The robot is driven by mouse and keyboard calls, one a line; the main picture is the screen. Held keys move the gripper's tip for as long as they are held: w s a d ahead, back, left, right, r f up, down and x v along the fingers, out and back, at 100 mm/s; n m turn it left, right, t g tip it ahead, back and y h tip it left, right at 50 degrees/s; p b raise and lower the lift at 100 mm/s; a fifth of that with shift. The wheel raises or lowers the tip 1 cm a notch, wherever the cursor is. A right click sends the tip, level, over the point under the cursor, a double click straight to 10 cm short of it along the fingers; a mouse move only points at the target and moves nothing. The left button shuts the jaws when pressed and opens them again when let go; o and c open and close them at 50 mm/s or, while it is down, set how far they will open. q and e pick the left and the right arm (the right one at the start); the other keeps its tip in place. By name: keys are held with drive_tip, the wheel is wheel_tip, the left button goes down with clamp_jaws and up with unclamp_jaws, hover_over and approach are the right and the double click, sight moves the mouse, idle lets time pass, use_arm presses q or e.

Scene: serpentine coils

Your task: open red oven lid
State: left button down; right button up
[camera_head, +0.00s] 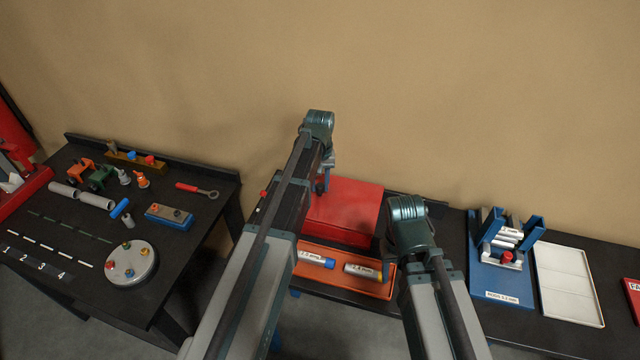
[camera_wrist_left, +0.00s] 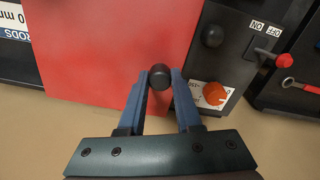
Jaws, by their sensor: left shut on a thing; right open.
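The red oven lid (camera_head: 345,205) looks closed on the dark bench, in the middle of the head view. It fills much of the left wrist view (camera_wrist_left: 110,50). My left gripper (camera_head: 325,180) is over the lid's left part. In the left wrist view its blue fingers (camera_wrist_left: 160,82) are shut on a round black knob (camera_wrist_left: 160,74) near the lid's edge. My right gripper (camera_head: 385,268) is open over the orange tray's right end, in front of the oven. My left arm hides the oven's left side in the head view.
The orange tray (camera_head: 310,275) holds two cylinders. A control panel with an orange dial (camera_wrist_left: 214,93) and a red switch (camera_wrist_left: 268,56) is beside the lid. A blue rack (camera_head: 505,275) and white tray (camera_head: 568,285) stand right. Another cluttered table (camera_head: 165,215) is left, across a gap.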

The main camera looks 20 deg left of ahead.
use_arm(q)
drive_tip(key=shift+d, duration=0.1)
drive_tip(key=d, duration=1.9)
drive_tip(key=shift+s+d, duration=0.15)
drive_tip(key=shift+s, duration=0.2)
drive_tip(key=c, duration=0.6)
unclamp_jaws()
drive_tip(key=shift+r, duration=0.1)
wheel_tip(320, 180, up, 14)
drive_tip(key=p, duration=1.3)
drive_tip(key=shift+f+p, duration=0.2)
drive_tip(key=shift+p, duration=0.2)
